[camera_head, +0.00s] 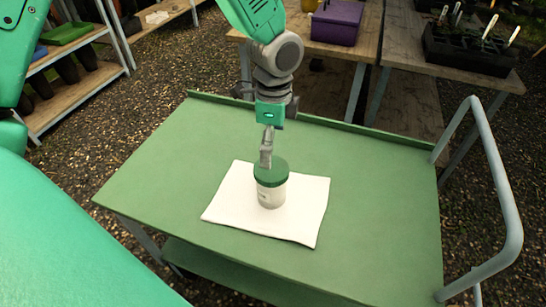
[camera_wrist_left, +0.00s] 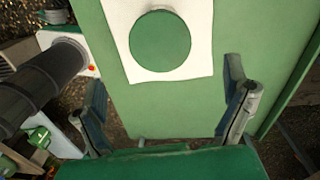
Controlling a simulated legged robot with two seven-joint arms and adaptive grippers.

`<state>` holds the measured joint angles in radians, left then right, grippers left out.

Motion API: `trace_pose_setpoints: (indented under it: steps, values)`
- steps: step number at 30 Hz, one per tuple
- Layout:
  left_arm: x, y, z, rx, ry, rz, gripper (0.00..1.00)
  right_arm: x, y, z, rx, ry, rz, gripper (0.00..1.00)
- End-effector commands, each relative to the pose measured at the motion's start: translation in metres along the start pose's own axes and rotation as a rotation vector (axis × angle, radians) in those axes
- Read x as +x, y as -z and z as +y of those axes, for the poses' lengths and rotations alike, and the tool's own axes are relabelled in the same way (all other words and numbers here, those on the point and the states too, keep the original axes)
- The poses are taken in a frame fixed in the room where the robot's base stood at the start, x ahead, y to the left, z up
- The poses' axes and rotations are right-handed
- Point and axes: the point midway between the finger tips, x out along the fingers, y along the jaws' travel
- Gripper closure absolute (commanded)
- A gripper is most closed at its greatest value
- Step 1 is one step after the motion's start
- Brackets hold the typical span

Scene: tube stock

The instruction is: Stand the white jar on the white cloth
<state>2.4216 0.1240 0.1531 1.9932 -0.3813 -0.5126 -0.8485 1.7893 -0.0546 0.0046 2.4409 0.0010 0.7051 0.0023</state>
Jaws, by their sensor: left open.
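The white jar (camera_head: 271,193) with a green lid stands upright on the white cloth (camera_head: 310,215) on the green cart top. In the left wrist view the jar's round green lid (camera_wrist_left: 160,41) is seen from above, with the cloth (camera_wrist_left: 119,22) around it. My left gripper (camera_head: 267,150) is just behind and above the jar in the head view. In the left wrist view its two fingers (camera_wrist_left: 166,105) are apart with nothing between them, and the lid lies beyond them. My right gripper does not show.
The green cart top (camera_head: 385,190) is bare around the cloth. A grey tube handle (camera_head: 489,150) rises at its right end. Behind stand wooden tables with a purple box (camera_head: 336,23) and a black plant tray (camera_head: 465,50). A shelf rack (camera_head: 75,90) stands at the left.

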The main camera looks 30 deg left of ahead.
Motion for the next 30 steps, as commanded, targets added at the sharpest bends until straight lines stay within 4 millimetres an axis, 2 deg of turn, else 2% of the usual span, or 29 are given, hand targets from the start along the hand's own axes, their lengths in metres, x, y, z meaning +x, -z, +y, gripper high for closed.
trace_pose_setpoints:
  steps: [1,3,9,30]
  values:
    - [-0.011,0.000,-0.001,0.000,0.003,0.003,0.07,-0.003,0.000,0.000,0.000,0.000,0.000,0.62]
    - [-0.020,0.000,-0.001,0.000,0.002,0.002,0.07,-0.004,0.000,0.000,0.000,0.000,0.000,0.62]
    - [-0.033,0.000,-0.001,0.000,0.000,0.000,0.07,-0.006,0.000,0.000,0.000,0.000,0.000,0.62]
    - [-0.033,0.000,0.000,-0.001,0.000,0.000,0.07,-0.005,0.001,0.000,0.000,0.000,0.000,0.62]
